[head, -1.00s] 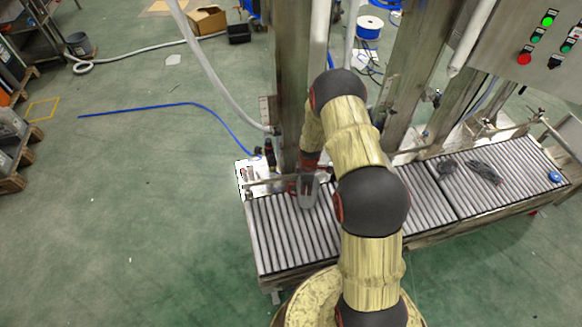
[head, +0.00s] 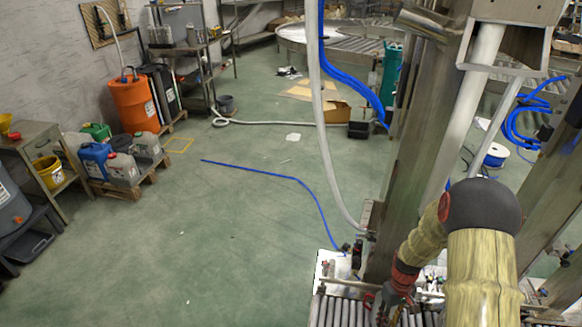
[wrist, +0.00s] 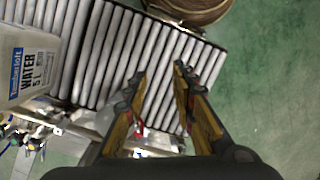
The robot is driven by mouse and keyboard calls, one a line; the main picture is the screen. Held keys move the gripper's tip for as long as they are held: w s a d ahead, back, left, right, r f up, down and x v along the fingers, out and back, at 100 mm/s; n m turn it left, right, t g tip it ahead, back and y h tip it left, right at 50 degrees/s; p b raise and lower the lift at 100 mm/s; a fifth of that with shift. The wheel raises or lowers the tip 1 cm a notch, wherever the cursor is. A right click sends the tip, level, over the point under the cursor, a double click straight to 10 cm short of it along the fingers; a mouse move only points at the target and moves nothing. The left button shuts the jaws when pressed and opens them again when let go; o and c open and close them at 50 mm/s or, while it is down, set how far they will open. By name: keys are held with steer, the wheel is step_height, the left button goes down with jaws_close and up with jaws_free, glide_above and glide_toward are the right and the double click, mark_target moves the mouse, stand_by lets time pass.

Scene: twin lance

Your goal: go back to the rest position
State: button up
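My gripper (wrist: 160,74) is open in the wrist view, its two yellow-and-black fingers apart with only rollers seen between them. It hangs over the roller conveyor (wrist: 95,55). In the head view my arm reaches down at the lower right, and its end is at the bottom edge, too cut off to tell the fingers. A pale jug (wrist: 25,65) labelled WATER stands left of the fingers in the wrist view, apart from them.
The conveyor's near end (head: 345,312) lies under the arm, beside a thick upright post (head: 410,150). A blue hose (head: 270,172) lies on the open green floor. An orange drum (head: 135,102) and several canisters stand at the left.

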steer(key=s+a+r+m+t, duration=0.1)
steer(key=s+a+r, duration=0.3)
steer(key=r, duration=1)
steer(key=s+a+r+t, duration=0.4)
steer(key=s+r, duration=0.2)
steer(key=r, duration=0.8)
steer(key=s+a+r+m+t, duration=0.1)
steer(key=s+a+r+t, duration=0.2)
steer(key=r, duration=1.1)
steer(key=shift+s+a+r+m+h, duration=0.3)
steer(key=shift+s+a, duration=0.6)
steer(key=shift+s, duration=0.3)
